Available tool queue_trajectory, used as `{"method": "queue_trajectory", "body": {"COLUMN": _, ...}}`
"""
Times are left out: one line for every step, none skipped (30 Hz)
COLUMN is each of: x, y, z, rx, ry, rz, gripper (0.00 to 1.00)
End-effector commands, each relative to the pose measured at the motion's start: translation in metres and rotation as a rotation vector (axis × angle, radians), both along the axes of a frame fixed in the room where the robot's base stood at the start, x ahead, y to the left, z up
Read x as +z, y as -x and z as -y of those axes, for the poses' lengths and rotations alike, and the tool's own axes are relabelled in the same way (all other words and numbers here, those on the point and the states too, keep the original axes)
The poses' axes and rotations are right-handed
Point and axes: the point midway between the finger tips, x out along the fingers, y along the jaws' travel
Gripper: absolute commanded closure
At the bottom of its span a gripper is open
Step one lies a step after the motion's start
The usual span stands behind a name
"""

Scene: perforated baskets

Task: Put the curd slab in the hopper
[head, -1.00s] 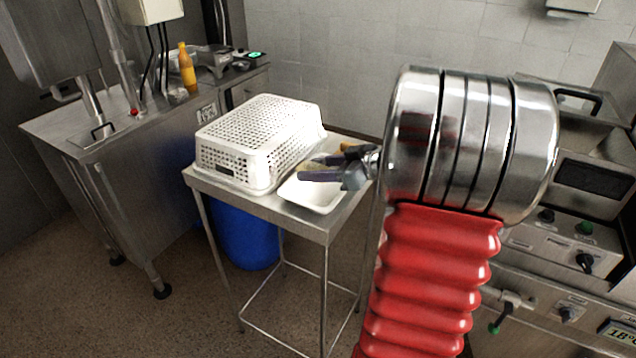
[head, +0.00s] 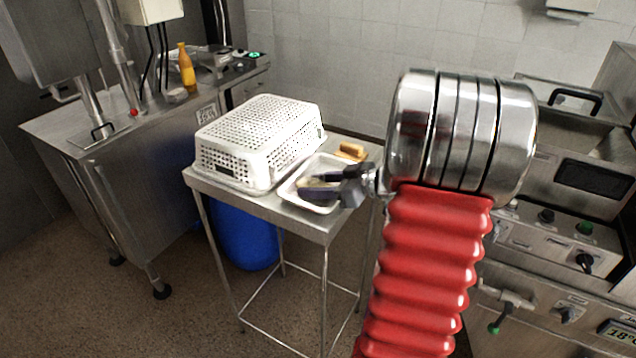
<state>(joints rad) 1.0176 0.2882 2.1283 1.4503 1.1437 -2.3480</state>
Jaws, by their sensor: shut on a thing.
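My gripper (head: 306,187) is over the white tray (head: 290,192) on the small steel table. It is shut on a pale, cream-coloured piece, seemingly the curd slab (head: 308,182), which shows only as a small patch between the dark fingers. The fingers hide most of it, and I cannot tell whether it touches the tray floor. I cannot pick out with certainty which of the steel machines holds the hopper.
An upturned white perforated basket (head: 262,135) stands left of the tray. A tan block (head: 351,151) lies behind the tray. A steel counter with an orange bottle (head: 187,66) is at left, a blue bin (head: 248,238) below, a steel machine (head: 585,190) at right.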

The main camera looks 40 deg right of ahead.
Motion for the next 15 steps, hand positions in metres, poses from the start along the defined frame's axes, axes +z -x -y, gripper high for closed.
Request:
{"method": "queue_trajectory", "body": {"x": -0.0004, "y": 0.0, "z": 0.0, "rx": 0.0, "ry": 0.0, "rz": 0.0, "gripper": 0.56}}
{"method": "queue_trajectory", "body": {"x": -0.0003, "y": -0.0001, "z": 0.0, "rx": 0.0, "ry": 0.0, "rz": 0.0, "gripper": 0.54}}
{"method": "queue_trajectory", "body": {"x": -0.0003, "y": -0.0001, "z": 0.0, "rx": 0.0, "ry": 0.0, "rz": 0.0, "gripper": 0.51}}
{"method": "queue_trajectory", "body": {"x": -0.0003, "y": -0.0001, "z": -0.0001, "rx": 0.0, "ry": 0.0, "rz": 0.0, "gripper": 0.49}}
{"method": "queue_trajectory", "body": {"x": -0.0003, "y": -0.0001, "z": -0.0001, "rx": 0.0, "ry": 0.0, "rz": 0.0, "gripper": 0.47}}
{"method": "queue_trajectory", "body": {"x": -0.0003, "y": -0.0001, "z": -0.0001, "rx": 0.0, "ry": 0.0, "rz": 0.0, "gripper": 0.44}}
{"method": "queue_trajectory", "body": {"x": -0.0003, "y": -0.0001, "z": -0.0001, "rx": 0.0, "ry": 0.0, "rz": 0.0, "gripper": 0.42}}
{"method": "queue_trajectory", "body": {"x": -0.0003, "y": -0.0001, "z": -0.0001, "rx": 0.0, "ry": 0.0, "rz": 0.0, "gripper": 0.4}}
{"method": "queue_trajectory", "body": {"x": -0.0003, "y": -0.0001, "z": -0.0001, "rx": 0.0, "ry": 0.0, "rz": 0.0, "gripper": 0.38}}
{"method": "queue_trajectory", "body": {"x": -0.0003, "y": -0.0001, "z": -0.0001, "rx": 0.0, "ry": 0.0, "rz": 0.0, "gripper": 0.38}}
{"method": "queue_trajectory", "body": {"x": -0.0003, "y": -0.0001, "z": -0.0001, "rx": 0.0, "ry": 0.0, "rz": 0.0, "gripper": 0.38}}
{"method": "queue_trajectory", "body": {"x": -0.0003, "y": -0.0001, "z": -0.0001, "rx": 0.0, "ry": 0.0, "rz": 0.0, "gripper": 0.38}}
{"method": "queue_trajectory", "body": {"x": -0.0003, "y": -0.0001, "z": -0.0001, "rx": 0.0, "ry": 0.0, "rz": 0.0, "gripper": 0.38}}
{"method": "queue_trajectory", "body": {"x": -0.0004, "y": 0.0, "z": -0.0001, "rx": 0.0, "ry": 0.0, "rz": 0.0, "gripper": 0.38}}
{"method": "queue_trajectory", "body": {"x": -0.0002, "y": 0.0001, "z": -0.0001, "rx": 0.0, "ry": 0.0, "rz": 0.0, "gripper": 0.38}}
